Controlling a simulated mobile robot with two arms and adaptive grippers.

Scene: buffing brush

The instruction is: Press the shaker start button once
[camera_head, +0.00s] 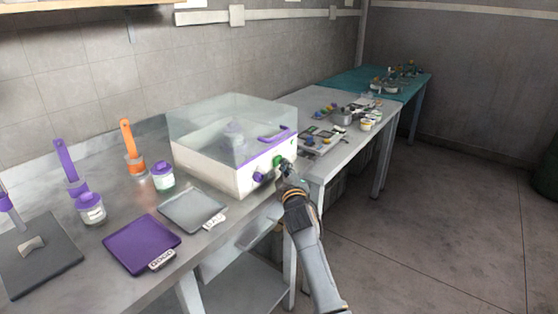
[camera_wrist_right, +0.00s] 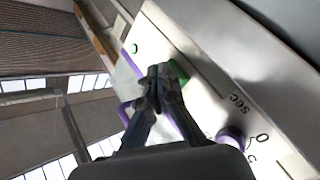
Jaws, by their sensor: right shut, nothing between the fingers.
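The shaker (camera_head: 215,172) is a white box with a clear lid and a purple handle, standing on the metal bench. Its front panel carries a green button (camera_head: 278,160) and a purple knob (camera_head: 258,177). My right gripper (camera_head: 284,167) is shut and empty, its tips at the panel right by the green button. In the right wrist view the closed fingertips (camera_wrist_right: 158,72) partly cover the green button (camera_wrist_right: 179,73). I cannot tell whether they touch it. The purple knob (camera_wrist_right: 232,138) and a small green light (camera_wrist_right: 134,47) also show there. My left gripper is out of view.
Left of the shaker are a grey tray (camera_head: 191,197), a purple tray (camera_head: 128,256), purple-lidded jars (camera_head: 91,209) and upright purple and orange brushes (camera_head: 127,138). A second table (camera_head: 352,154) with small parts stands beyond.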

